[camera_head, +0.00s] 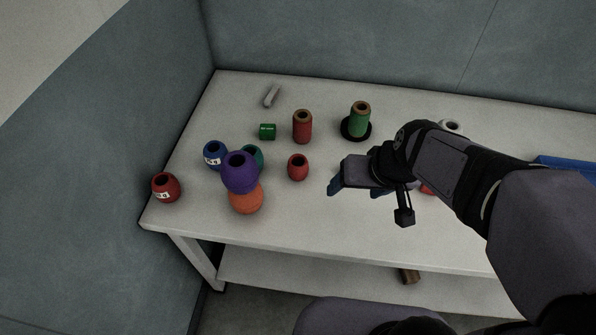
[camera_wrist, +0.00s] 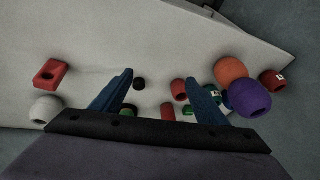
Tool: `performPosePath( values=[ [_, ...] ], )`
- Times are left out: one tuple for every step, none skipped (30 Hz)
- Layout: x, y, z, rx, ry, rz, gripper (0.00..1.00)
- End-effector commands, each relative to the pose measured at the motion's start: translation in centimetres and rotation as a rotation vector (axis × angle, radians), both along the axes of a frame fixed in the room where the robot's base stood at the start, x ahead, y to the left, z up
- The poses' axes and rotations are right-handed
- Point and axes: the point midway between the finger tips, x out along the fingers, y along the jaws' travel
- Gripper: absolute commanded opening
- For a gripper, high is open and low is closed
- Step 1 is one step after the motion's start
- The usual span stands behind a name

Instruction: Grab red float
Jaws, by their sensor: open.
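Two red floats show. A labelled red float (camera_head: 165,187) stands at the table's left corner; in the wrist view it is at the far right (camera_wrist: 273,80). A smaller plain red float (camera_head: 298,167) stands mid-table and shows between my fingers in the wrist view (camera_wrist: 178,88). My gripper (camera_head: 355,190) is open and empty, above the table to the right of the plain one and apart from it. Its two blue fingers (camera_wrist: 158,78) are spread wide in the wrist view. Which float the task names, I cannot tell.
A purple float (camera_head: 240,172) overlaps an orange float (camera_head: 246,199) in view; blue (camera_head: 215,155) and teal (camera_head: 257,155) floats are close by. Red (camera_head: 302,127) and green (camera_head: 360,118) spools stand behind. A red block (camera_wrist: 50,73) and white float (camera_wrist: 45,110) lie opposite.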

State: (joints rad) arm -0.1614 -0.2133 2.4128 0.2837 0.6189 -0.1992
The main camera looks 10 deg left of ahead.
Motion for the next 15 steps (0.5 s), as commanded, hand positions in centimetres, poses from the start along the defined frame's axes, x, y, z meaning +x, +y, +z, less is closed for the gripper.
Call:
performPosePath(
  values=[
    [1.4, 1.8, -0.6, 0.03, -0.058, 0.024, 0.68],
    [2.4, 3.0, -0.5, 0.05, -0.099, 0.035, 0.68],
    [3.7, 4.5, -0.4, 0.078, -0.159, 0.049, 0.68],
    [4.7, 5.7, -0.2, 0.098, -0.206, 0.057, 0.68],
    [5.8, 7.0, 0.0, 0.118, -0.256, 0.063, 0.68],
    [7.1, 8.7, 0.4, 0.142, -0.326, 0.07, 0.68],
    [8.1, 9.8, 0.7, 0.158, -0.377, 0.069, 0.68],
    [9.0, 11.0, 1.1, 0.172, -0.43, 0.066, 0.68],
    [10.1, 12.2, 1.5, 0.185, -0.495, 0.056, 0.68],
    [10.9, 13.1, 1.9, 0.192, -0.542, 0.045, 0.68],
    [11.5, 13.8, 2.2, 0.195, -0.586, 0.031, 0.68],
    [12.2, 14.6, 2.5, 0.193, -0.636, 0.01, 0.68],
    [12.6, 15.0, 2.7, 0.19, -0.671, -0.009, 0.68],
    [13.0, 15.3, 2.8, 0.183, -0.7, -0.027, 0.68],
    [13.3, 15.6, 3.0, 0.172, -0.732, -0.051, 0.68]
  ],
)
